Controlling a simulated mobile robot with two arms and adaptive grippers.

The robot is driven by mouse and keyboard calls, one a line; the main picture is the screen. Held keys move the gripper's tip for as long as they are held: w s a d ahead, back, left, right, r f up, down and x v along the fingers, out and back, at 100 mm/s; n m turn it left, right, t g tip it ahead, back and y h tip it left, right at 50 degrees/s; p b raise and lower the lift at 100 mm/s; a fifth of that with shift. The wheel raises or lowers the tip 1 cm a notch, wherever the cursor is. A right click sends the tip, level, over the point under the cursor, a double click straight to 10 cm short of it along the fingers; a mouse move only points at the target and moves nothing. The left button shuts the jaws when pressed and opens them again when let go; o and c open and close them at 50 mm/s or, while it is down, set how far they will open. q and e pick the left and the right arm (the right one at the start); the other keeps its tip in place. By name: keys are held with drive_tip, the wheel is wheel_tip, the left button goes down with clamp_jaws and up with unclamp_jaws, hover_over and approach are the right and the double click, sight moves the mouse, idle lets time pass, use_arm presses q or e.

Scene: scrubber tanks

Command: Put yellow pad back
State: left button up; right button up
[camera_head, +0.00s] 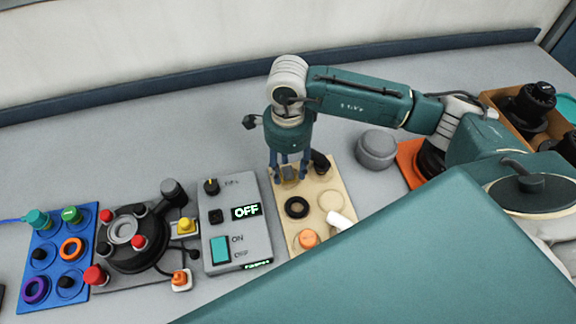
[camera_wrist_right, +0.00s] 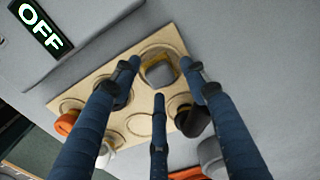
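The beige board (camera_head: 312,188) with round recesses lies right of the grey control box. A small grey pad with a yellowish edge (camera_wrist_right: 160,72) is at the board's far left recess; I take it for the yellow pad. It also shows, partly hidden, in the head view (camera_head: 290,174). My right gripper (camera_head: 290,172) points down over this recess. In the right wrist view its three fingers (camera_wrist_right: 159,78) are spread around the pad, with gaps beside it. I cannot tell whether the pad is fully seated. My left gripper is not in view.
The board also carries a black ring (camera_head: 297,207), an orange pad (camera_head: 308,238), a white piece (camera_head: 340,220) and a black piece (camera_head: 320,162). The control box (camera_head: 235,225) reads OFF. A grey round lid (camera_head: 376,149) stands to the right. The table behind is clear.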

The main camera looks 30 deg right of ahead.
sight(287, 170)
drive_tip(key=shift+r, duration=0.1)
drive_tip(key=shift+r, duration=0.15)
wheel_tip(287, 170, up, 12)
drive_tip(key=b, duration=0.3)
